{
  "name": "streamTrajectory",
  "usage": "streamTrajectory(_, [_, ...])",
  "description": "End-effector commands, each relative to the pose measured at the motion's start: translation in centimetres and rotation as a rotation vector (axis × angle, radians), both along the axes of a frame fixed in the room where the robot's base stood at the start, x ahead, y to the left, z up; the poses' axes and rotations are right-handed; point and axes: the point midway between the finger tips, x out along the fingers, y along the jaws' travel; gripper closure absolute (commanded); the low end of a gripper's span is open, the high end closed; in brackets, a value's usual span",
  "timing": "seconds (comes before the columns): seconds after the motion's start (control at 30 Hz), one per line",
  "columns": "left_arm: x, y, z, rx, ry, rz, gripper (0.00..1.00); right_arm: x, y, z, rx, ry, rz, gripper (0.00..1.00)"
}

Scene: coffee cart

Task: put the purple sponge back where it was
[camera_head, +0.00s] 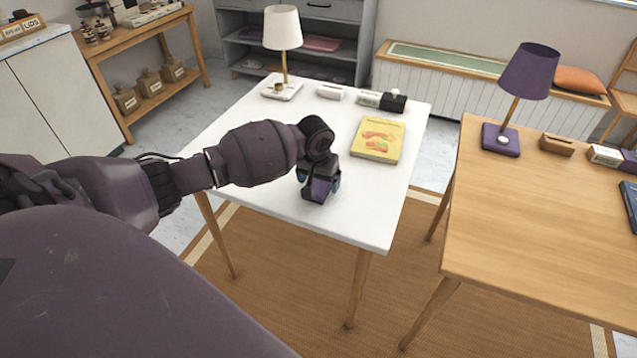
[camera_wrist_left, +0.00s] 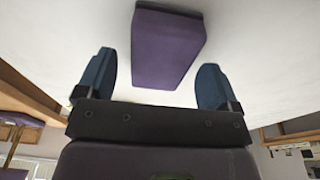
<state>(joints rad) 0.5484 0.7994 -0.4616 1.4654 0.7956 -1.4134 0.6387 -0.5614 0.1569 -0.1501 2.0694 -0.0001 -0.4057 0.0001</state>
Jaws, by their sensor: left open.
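The purple sponge (camera_wrist_left: 167,45) is a purple block with a darker side on the white table (camera_head: 270,185). In the left wrist view it lies ahead of and between the two blue fingers of my left gripper (camera_wrist_left: 155,75), with a gap showing on each side. In the head view my left gripper (camera_head: 320,186) points down over the table's front part, and purple shows between its fingers. The gripper is open and holds nothing. Whether the sponge's underside rests flat is hidden. My right gripper is not in view.
A yellow book (camera_head: 378,139) lies right of the gripper. A white lamp (camera_head: 283,30), a white box (camera_head: 331,92) and a dark box (camera_head: 392,103) stand at the back. A wooden table (camera_head: 530,220) with a purple lamp (camera_head: 527,75) is on the right.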

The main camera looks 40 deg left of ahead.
Motion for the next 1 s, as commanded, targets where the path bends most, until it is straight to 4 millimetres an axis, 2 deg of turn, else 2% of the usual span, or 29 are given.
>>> streamTrajectory(0.03, [0.0,0.0,1.6,0.000,-0.009,-0.001,0.14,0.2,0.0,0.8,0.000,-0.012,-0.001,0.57])
streamTrajectory(0.17, [-0.4,-0.1,4.3,0.000,-0.010,-0.001,0.14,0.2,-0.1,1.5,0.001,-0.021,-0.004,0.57])
streamTrajectory(0.3, [-0.8,-0.2,6.8,0.001,-0.008,-0.001,0.14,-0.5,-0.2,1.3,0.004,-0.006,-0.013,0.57])
streamTrajectory(0.5, [-1.2,-0.3,9.3,-0.001,-0.004,0.000,0.14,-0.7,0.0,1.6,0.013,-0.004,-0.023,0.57])
streamTrajectory(0.63, [-1.4,-0.4,10.0,-0.001,-0.003,-0.001,0.14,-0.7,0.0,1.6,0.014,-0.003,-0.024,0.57])
streamTrajectory(0.77, [-2.1,-1.1,8.9,-0.013,-0.017,-0.024,0.14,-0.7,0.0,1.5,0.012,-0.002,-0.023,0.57])
streamTrajectory(0.87, [-3.5,-2.9,6.3,-0.044,-0.060,-0.075,0.14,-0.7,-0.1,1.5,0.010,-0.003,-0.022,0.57])
streamTrajectory(1.0, [-6.5,-6.3,2.3,-0.102,-0.171,-0.166,0.14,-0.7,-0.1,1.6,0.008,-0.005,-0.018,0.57])
